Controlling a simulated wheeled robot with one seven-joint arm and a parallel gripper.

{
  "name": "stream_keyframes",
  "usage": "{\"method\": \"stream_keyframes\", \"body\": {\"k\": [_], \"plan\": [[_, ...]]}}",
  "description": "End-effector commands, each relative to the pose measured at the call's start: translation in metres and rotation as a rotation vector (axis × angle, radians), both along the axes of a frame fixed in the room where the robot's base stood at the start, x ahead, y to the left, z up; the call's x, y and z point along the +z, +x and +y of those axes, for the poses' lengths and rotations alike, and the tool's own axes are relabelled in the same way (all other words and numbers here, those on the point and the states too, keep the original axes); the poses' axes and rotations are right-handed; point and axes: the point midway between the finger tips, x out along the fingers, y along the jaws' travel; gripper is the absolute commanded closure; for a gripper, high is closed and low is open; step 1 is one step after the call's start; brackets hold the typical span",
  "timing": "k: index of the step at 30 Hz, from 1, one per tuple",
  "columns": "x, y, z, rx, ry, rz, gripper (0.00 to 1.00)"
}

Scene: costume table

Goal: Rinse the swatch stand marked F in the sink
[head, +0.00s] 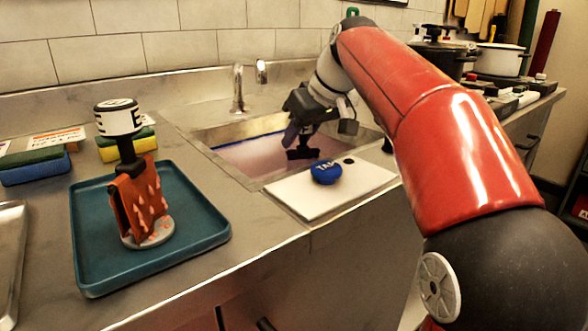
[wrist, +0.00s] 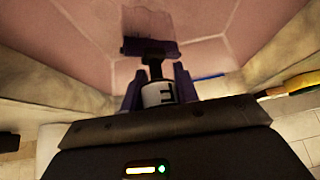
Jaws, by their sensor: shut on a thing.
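My gripper (head: 303,112) is shut on a swatch stand by its white knob (wrist: 158,93). The knob bears a dark letter that reads like E or F; I cannot tell which. A black stem and a dark purple swatch (wrist: 150,47) extend from it, out over the sink. In the head view the held stand (head: 302,153) is a small dark shape inside the sink opening. The sink (head: 253,182) has a pinkish interior. Another stand, with an orange swatch (head: 140,200) and a white-and-black knob (head: 117,118), is upright on a teal tray (head: 95,262).
A metal tap (head: 238,92) rises behind the sink. A blue round button (head: 325,172) is on a white board (head: 300,197) at the sink's front. Sponges (head: 35,168) lie at the left. Pots (head: 497,60) stand at the back right. Bare counter separates tray and sink.

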Motion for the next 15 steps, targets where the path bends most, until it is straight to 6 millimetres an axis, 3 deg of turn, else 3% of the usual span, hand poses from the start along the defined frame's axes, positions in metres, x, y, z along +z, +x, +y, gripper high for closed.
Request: {"method": "stream_keyframes", "body": {"k": [1, 15], "plan": [[0.011, 0.000, 0.000, -0.001, 0.000, -0.001, 1.00], [0.051, 0.000, 0.000, 0.000, 0.000, -0.002, 1.00]]}}
